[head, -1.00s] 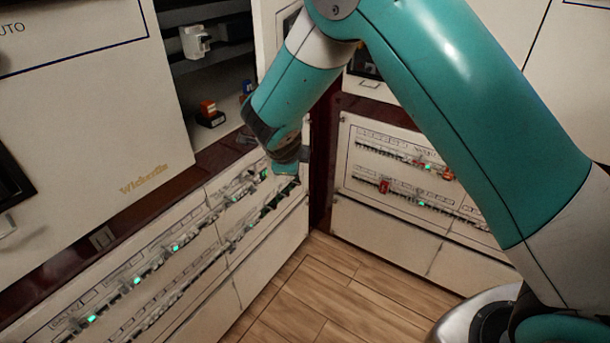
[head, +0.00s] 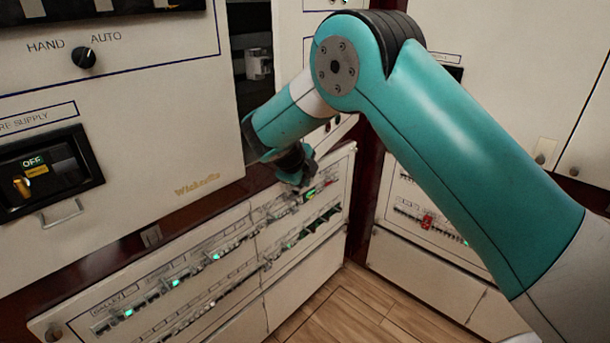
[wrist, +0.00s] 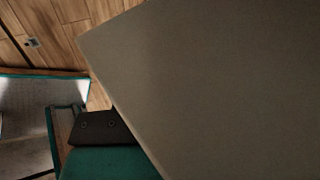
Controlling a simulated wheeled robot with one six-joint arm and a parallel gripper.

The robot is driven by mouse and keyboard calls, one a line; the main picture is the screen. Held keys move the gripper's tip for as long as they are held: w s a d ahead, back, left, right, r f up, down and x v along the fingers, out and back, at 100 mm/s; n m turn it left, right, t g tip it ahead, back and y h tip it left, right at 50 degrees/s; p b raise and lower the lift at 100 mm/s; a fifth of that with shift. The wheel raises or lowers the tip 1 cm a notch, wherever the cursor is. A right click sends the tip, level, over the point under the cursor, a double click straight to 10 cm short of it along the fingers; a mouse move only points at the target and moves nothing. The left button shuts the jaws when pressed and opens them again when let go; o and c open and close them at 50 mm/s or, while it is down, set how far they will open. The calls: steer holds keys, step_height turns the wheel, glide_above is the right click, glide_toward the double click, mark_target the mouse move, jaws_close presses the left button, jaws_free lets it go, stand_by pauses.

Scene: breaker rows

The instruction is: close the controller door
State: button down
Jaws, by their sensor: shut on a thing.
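In the wrist view a large plain grey-beige panel (wrist: 220,75), which looks like this door, fills the right side. My gripper (wrist: 103,128) shows there as a dark piece against the panel's edge. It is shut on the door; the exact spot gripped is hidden.
A pale object (head: 258,64) sits inside. A breaker row with green lights (head: 215,256) runs below my wrist. More cabinets stand right. Wooden floor (head: 365,310) is clear.

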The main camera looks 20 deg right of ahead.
steer(key=c, duration=0.8)
jaws_free()
steer(key=shift+w+d+f, duration=0.1)
steer(key=shift+d+f, duration=0.1)
steer(key=shift+d, duration=0.15)
steer(key=shift+c, duration=0.2)
steer(key=shift+a+r, duration=0.3)
steer(key=shift+a, duration=0.05)
steer(key=b+v, duration=0.2)
steer(key=v, duration=1.5)
steer(key=shift+b, duration=0.35)
steer(key=shift+f, duration=0.15)
